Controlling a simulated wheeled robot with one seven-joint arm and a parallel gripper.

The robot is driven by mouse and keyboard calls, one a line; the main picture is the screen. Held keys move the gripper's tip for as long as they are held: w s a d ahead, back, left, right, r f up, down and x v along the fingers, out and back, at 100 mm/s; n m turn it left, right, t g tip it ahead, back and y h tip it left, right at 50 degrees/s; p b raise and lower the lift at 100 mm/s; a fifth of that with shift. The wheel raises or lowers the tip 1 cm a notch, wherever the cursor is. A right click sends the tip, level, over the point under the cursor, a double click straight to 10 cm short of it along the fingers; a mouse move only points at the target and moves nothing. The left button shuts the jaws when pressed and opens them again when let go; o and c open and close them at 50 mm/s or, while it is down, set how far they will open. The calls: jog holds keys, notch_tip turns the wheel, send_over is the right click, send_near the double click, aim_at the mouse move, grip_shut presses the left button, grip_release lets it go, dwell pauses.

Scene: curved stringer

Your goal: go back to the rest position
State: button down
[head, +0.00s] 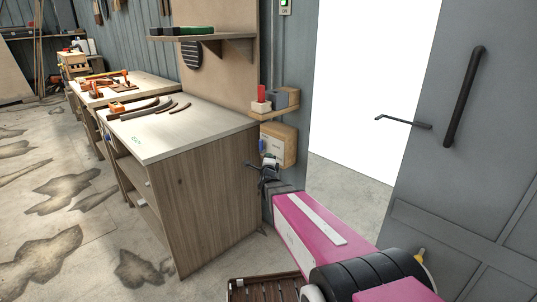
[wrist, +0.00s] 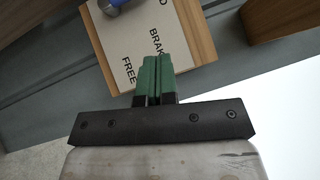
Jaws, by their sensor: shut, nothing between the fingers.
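My gripper (wrist: 152,72) shows in the wrist view as two green fingers pressed together, with nothing between them. They sit on a wide black mount bar. In that view the fingertips overlap the lower edge of a wooden box with a white face lettered "BRAKE" and "FREE"; I cannot tell the gap. In the head view my pink arm reaches from the lower right towards the wall beside the workbench. The dark gripper end (head: 263,168) is small there, near the bench's right side and below the wooden wall box (head: 287,145); its fingers are hard to make out.
A wooden workbench (head: 190,128) with curved strips on top stands to the left. A small shelf (head: 280,112) holds red and grey blocks. An open doorway (head: 365,75) and a grey door (head: 470,120) with a black handle are at the right. Stained floor at left is clear.

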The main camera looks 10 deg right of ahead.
jog(key=shift+v, duration=0.8)
jog(key=shift+r, duration=0.1)
jog(key=s+a+f+n+g+y, duration=0.1)
jog(key=s+f+n+g+y, duration=0.4)
jog(key=s+f+n+g, duration=0.75)
jog(key=s+d+f+n+g+h, duration=0.1)
jog(key=s+d+n+g, duration=0.3)
jog(key=s, duration=0.9)
jog(key=n+g, duration=0.3)
jog(key=n, duration=0.2)
jog(key=shift+d+f+h, duration=0.2)
jog(key=shift+f+h, duration=0.05)
jog(key=shift+h, duration=0.05)
